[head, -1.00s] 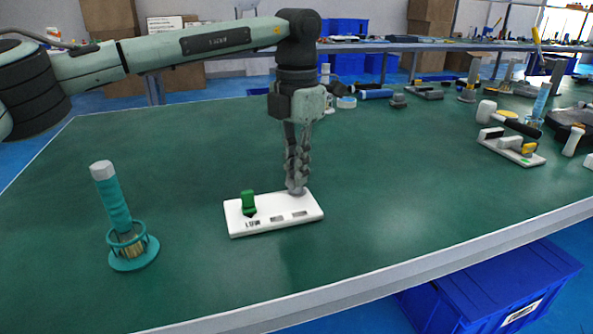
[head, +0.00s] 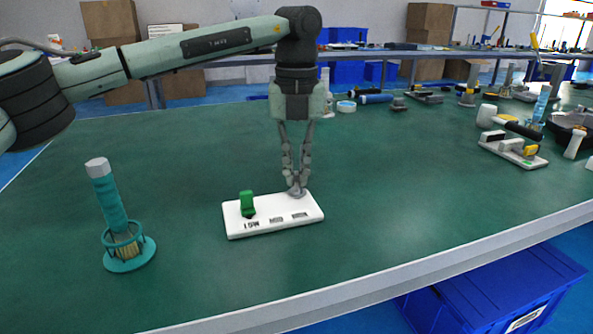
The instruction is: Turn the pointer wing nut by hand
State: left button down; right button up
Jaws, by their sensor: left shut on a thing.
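A white base plate (head: 274,226) lies on the green table with a green upright knob (head: 247,204) near its left end. A grey wing nut (head: 297,192) sits at the plate's back right corner. My left gripper (head: 297,183) points straight down over that corner, and its fingertips are shut on the grey wing nut. The fingertips cover most of the nut, so its pointer direction is hard to see. Small dark markings and slots show along the plate's front. My right gripper is not in view.
A teal brush in a ring holder (head: 128,252) stands to the left of the plate. A second white plate with fixtures (head: 513,152), a mallet and other tools lie at the right. The table around the white plate is clear.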

aim_at(297, 175)
pick_arm(q)
jog(key=shift+s+f+n, duration=0.1)
jog(key=shift+f+n, duration=0.25)
jog(key=shift+n, duration=0.35)
jog(key=c, duration=1.6)
grip_release()
jog(key=shift+c, duration=0.2)
jog(key=shift+r, duration=0.15)
notch_tip(297, 175, up, 12)
